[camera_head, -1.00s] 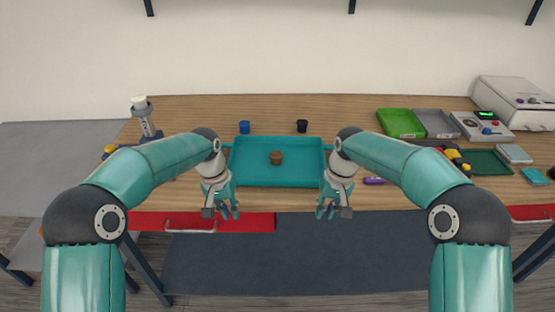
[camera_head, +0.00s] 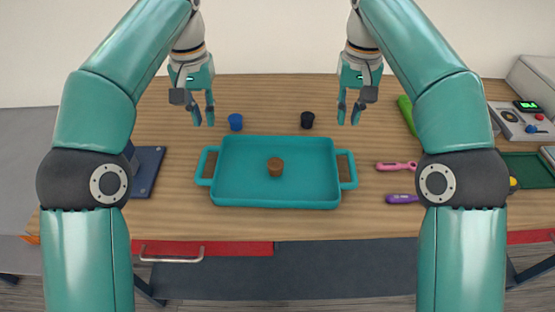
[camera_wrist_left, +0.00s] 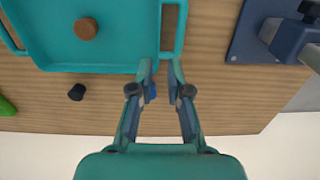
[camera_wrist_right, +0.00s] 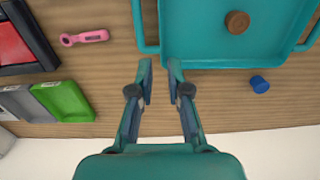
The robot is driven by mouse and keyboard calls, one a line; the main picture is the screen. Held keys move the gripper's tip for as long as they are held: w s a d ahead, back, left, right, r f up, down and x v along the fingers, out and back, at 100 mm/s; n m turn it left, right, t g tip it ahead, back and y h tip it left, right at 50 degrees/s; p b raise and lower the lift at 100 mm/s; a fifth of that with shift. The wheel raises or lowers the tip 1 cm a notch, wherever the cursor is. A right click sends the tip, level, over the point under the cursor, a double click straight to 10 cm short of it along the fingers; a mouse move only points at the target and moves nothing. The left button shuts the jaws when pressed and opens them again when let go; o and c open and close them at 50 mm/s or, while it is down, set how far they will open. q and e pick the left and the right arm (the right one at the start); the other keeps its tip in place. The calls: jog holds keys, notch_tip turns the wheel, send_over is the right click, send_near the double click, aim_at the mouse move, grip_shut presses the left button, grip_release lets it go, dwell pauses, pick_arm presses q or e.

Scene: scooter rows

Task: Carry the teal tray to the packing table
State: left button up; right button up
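The teal tray (camera_head: 232,190) lies flat on the wooden table, with a loop handle at each short end. A round brown piece (camera_head: 275,167) sits inside it near the middle. My left gripper (camera_head: 203,112) is raised above the table, behind and left of the tray, open and empty. In the left wrist view the left gripper (camera_wrist_left: 160,68) has its fingertips near one handle without holding it. My right gripper (camera_head: 349,112) is above the table behind and right of the tray, also open and empty; it shows in the right wrist view (camera_wrist_right: 160,68) near the other handle.
A blue cup (camera_head: 236,122) and a black cup (camera_head: 307,120) stand behind the tray. A pink tool (camera_head: 397,166) and a purple tool (camera_head: 402,198) lie to its right. A dark blue base plate (camera_head: 147,170) is at left. A red drawer (camera_head: 230,248) is below the front edge.

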aim_at(217, 166)
pick_arm(q)
jog(key=shift+w, duration=0.15)
pick_arm(e)
jog(key=shift+w, duration=0.15)
pick_arm(q)
jog(key=shift+f, duration=0.15)
pick_arm(e)
jog(key=shift+f, duration=0.2)
